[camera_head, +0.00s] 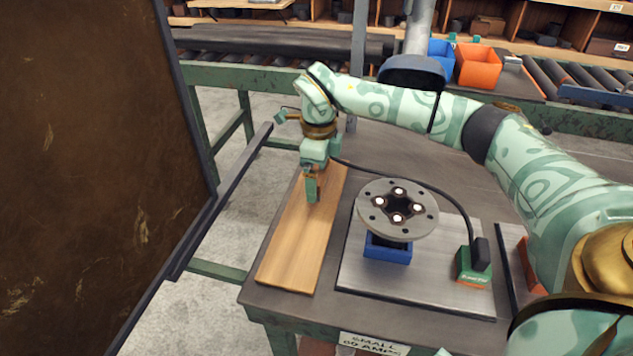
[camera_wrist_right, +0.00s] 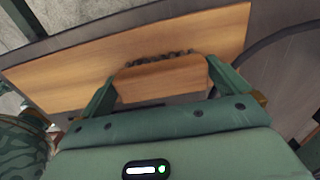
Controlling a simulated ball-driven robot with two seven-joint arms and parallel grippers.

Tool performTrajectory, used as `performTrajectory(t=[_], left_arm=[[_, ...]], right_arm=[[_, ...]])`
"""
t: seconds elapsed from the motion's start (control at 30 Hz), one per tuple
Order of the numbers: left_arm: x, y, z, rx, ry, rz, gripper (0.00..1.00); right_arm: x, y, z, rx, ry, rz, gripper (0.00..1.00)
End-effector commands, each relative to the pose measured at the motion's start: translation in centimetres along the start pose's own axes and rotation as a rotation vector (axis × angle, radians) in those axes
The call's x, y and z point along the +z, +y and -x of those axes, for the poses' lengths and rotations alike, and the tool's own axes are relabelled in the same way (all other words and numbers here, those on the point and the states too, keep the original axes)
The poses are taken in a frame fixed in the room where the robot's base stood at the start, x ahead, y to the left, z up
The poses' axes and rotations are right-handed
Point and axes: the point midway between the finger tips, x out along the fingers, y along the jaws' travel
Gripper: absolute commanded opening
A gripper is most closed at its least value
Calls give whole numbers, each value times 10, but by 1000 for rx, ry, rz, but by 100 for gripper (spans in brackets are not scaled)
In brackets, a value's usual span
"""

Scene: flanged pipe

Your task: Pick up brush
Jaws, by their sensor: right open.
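The brush (camera_wrist_right: 160,78) has a wooden back and a row of dark bristles along its far edge. In the right wrist view it lies over the wooden board (camera_head: 296,245), between the two fingers of my right gripper (camera_wrist_right: 162,73). The fingers are spread, one at each end of the brush; I cannot tell whether they touch it. In the head view my right gripper (camera_head: 312,192) points down at the far part of the board and hides most of the brush. My left gripper is not in view.
Right of the board, a round metal flange (camera_head: 397,209) sits on a blue block (camera_head: 388,250) over a metal plate (camera_head: 420,290). A green box (camera_head: 473,267) with a black cable stands beside it. A large brown panel (camera_head: 90,150) stands at left.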

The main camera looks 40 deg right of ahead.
Motion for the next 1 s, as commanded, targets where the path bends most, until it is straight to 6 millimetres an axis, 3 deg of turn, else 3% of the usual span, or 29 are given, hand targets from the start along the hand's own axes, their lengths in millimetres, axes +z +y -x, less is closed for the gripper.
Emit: performTrajectory(t=[0.07, 0.27, 0.4, 0.77, 1.0], left_arm=[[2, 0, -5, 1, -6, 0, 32], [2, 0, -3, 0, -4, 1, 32], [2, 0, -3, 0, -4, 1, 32], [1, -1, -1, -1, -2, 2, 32], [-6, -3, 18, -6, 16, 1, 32]], right_arm=[[0, 0, -10, 0, 0, -1, 100], [0, -1, -8, -2, -2, -1, 100], [0, 0, -8, -2, -2, -1, 65], [0, -1, -3, -3, -3, -1, 66], [1, 2, 34, -5, -6, 1, 66]])
